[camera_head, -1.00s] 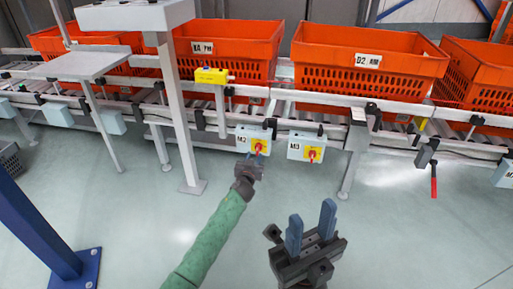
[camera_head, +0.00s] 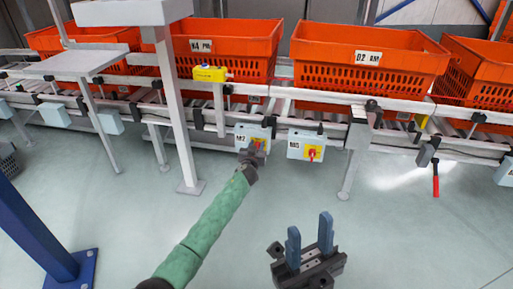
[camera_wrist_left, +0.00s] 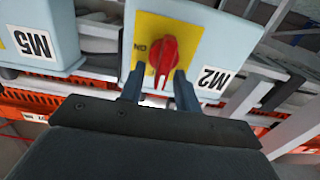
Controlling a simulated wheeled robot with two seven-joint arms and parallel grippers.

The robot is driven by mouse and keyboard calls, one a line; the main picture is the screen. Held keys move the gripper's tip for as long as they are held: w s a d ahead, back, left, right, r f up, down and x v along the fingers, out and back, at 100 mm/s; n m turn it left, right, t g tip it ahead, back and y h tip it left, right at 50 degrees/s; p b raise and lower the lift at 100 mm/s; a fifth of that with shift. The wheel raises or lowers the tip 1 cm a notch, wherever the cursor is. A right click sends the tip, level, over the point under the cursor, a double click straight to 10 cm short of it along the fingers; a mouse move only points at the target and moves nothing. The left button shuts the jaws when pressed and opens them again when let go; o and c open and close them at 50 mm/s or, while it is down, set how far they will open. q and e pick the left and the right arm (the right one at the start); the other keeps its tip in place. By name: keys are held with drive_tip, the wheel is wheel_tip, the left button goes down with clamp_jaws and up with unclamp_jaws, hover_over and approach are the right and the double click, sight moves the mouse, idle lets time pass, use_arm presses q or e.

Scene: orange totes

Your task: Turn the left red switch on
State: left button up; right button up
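The left red switch is a red knob (camera_wrist_left: 164,58) on a yellow plate of the grey-blue box marked M2 (camera_head: 241,133). The box also fills the middle of the left wrist view, upside down. The knob stands nearly upright there, slightly tilted, with ON lettering to its left. My left gripper (camera_wrist_left: 159,76) is open, with a blue finger on each side of the knob's lower end. I cannot tell whether they touch it. In the head view, my left gripper (camera_head: 250,157) partly hides the switch. My right gripper (camera_head: 310,237) is open and empty over the floor.
A second box (camera_head: 296,147) with a red switch hangs just right of M2. A yellow device (camera_head: 210,74) sits above on the conveyor frame. Orange totes (camera_head: 362,58) stand on the conveyor. A grey post (camera_head: 174,105) stands left of M2. The floor in front is clear.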

use_arm(q)
clamp_jaws()
